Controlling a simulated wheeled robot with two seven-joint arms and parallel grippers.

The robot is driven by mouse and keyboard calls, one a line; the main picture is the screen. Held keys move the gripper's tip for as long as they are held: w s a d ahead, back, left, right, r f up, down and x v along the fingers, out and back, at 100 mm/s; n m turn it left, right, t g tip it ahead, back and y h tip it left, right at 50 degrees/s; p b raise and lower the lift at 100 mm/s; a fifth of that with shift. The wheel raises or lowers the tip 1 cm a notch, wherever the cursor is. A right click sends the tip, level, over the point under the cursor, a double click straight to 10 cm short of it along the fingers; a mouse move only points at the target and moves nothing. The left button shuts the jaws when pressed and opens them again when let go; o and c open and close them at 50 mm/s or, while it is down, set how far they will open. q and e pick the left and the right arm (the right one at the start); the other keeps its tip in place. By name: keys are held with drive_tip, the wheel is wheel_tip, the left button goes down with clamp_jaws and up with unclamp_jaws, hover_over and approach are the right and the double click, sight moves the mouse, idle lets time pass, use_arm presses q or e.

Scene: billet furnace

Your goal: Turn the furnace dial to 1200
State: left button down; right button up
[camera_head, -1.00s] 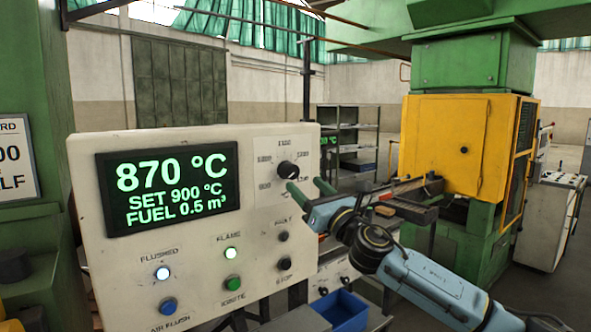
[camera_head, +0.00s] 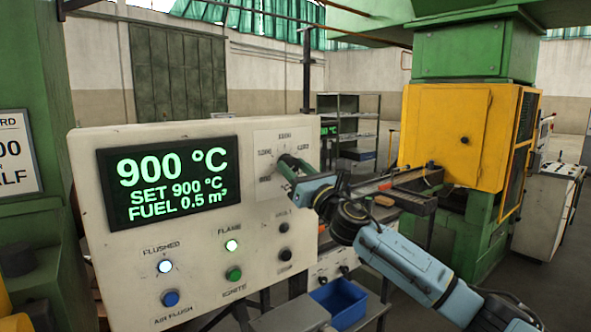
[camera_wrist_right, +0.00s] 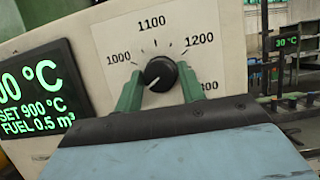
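The furnace dial (camera_wrist_right: 160,73) is a round black knob on the cream panel. In the right wrist view its white mark points to the lower left, and labels 1000, 1100 and 1200 show around it. My right gripper (camera_wrist_right: 159,80) is open, with one green finger on each side of the dial. I cannot tell whether the fingers touch it. In the head view the right gripper (camera_head: 293,168) largely hides the dial. The display (camera_head: 168,182) reads 900 °C, SET 900 °C, FUEL 0.5 m³. My left gripper is not in view.
Below the dial the cream panel (camera_head: 262,222) carries two black knobs, a green ignite button (camera_head: 233,273) and a blue air flush button (camera_head: 170,298). Lamps above both buttons are lit. A blue bin (camera_head: 340,303) and a yellow machine (camera_head: 455,135) stand to the right.

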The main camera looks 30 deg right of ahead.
drive_tip(key=shift+c, duration=1.2)
